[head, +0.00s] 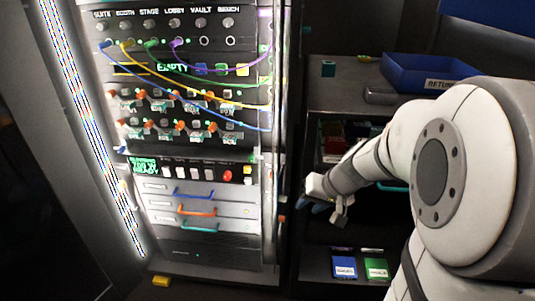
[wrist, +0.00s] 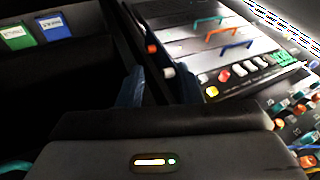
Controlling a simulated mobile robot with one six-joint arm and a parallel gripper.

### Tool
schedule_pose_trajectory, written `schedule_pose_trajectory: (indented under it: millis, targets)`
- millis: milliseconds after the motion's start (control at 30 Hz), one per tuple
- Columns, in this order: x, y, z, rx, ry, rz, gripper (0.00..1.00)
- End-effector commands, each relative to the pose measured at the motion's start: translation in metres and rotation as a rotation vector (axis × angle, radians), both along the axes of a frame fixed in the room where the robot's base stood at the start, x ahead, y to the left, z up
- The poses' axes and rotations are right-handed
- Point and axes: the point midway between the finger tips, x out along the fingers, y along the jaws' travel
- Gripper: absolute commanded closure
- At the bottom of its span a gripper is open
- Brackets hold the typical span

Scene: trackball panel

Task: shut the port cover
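I cannot make out a port cover for certain in either view. My gripper (head: 318,206) is just right of the rack's right edge, at about the height of the coloured drawer handles. In the wrist view, my gripper's two bluish fingers (wrist: 160,90) stand apart with nothing held between them. A small white piece (wrist: 168,72) and an orange piece (wrist: 152,48) show on the dark rack side beyond the fingertips. The gap between the fingers and the rack side is hard to judge.
The rack (head: 190,100) carries patch cables, orange-tipped switches and drawers with blue, orange and teal handles. A blue return tray (head: 425,72) stands on the shelf at right. Blue (head: 344,267) and green (head: 376,268) cartridges lie on the low shelf. A yellow block (head: 161,281) lies at the rack's foot.

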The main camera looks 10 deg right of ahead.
Motion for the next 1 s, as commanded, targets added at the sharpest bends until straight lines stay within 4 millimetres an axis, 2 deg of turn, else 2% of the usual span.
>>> schedule_pose_trajectory:
  millis: [33,100,200,300,400,833,1000]
  targets:
    - [0.015,-0.017,-0.001,0.017,-0.029,-0.043,0.72]
    - [0.031,-0.034,-0.003,0.028,-0.069,-0.085,0.78]
    - [0.043,-0.05,-0.004,0.032,-0.104,-0.121,0.86]
    - [0.049,-0.055,-0.008,0.033,-0.117,-0.133,0.94]
    - [0.055,-0.053,-0.017,0.033,-0.118,-0.132,1.0]
    - [0.1,-0.027,-0.088,0.034,-0.115,-0.13,1.0]
    - [0.111,-0.004,-0.084,0.033,-0.118,-0.129,1.0]
